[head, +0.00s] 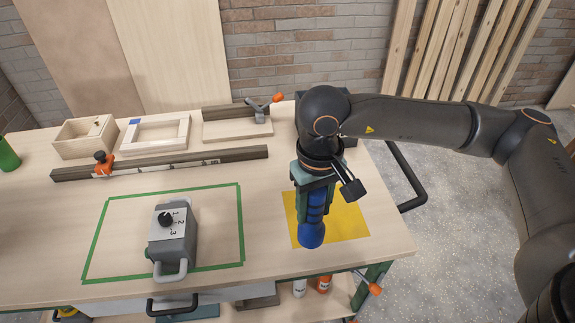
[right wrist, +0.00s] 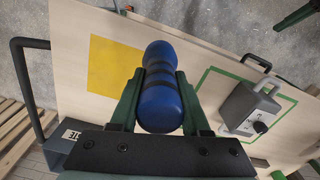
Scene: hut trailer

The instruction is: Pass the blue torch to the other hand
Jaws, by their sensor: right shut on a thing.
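The blue torch (head: 312,233) has dark bands and is in my right gripper (head: 314,196), over the yellow square on the bench. In the right wrist view the torch (right wrist: 160,92) lies between the two green fingers of the right gripper (right wrist: 160,100), which are shut on its sides. I cannot tell for sure whether its lower end is clear of the surface. My left gripper is not in either view.
A grey box with a dial and handle (head: 173,240) stands inside a green tape outline (head: 242,225). The yellow square (head: 350,222) is at the bench's right. Wooden frames (head: 155,134), a clamped dark bar (head: 200,163) and an orange-handled clamp (head: 262,108) lie along the back.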

